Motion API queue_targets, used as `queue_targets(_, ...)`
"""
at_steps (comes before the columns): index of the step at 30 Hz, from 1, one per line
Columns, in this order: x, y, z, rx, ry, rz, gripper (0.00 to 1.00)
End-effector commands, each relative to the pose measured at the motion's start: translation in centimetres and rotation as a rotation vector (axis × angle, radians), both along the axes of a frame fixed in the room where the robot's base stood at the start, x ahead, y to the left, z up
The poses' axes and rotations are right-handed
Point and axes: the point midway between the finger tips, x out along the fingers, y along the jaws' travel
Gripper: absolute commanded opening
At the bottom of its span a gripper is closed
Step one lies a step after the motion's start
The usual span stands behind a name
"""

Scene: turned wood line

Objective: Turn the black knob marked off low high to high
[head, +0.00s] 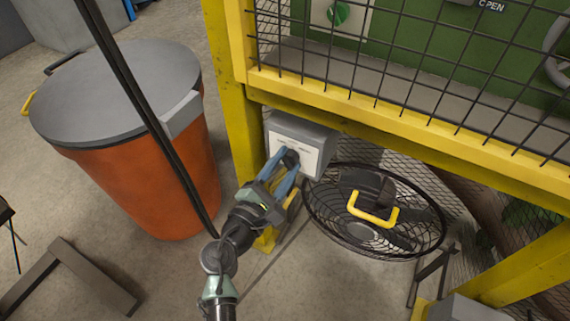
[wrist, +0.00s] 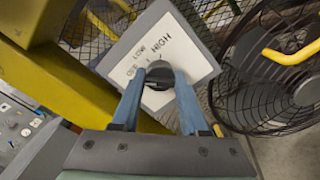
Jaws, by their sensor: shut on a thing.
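The black knob (wrist: 158,76) sits on the white face of a grey control box (head: 304,134), which is mounted low on the yellow frame. In the wrist view, OFF, LOW and HIGH markings are printed on the white panel (wrist: 190,62) around the knob's upper side, with HIGH at the upper right. My gripper (head: 283,166) has its two blue fingers on either side of the knob, shut on it. In the head view the knob (head: 291,157) is partly hidden by the fingers. Which marking the knob points to is too small to tell surely.
A round black fan (head: 414,246) with a yellow handle (head: 372,214) stands just right of the box. A yellow post (head: 228,95) and mesh guard are close by. An orange bin (head: 140,190) with a grey lid stands on the left.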

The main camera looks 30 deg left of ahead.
Motion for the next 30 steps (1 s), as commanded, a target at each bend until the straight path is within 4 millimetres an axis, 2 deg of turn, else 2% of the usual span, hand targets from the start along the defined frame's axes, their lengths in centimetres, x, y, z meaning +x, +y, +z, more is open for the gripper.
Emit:
queue_targets(8,-0.03,-0.04,-0.34,0.195,-0.001,-0.001,0.00)
queue_targets(30,-0.05,0.03,-0.40,0.897,-0.001,0.000,0.00)
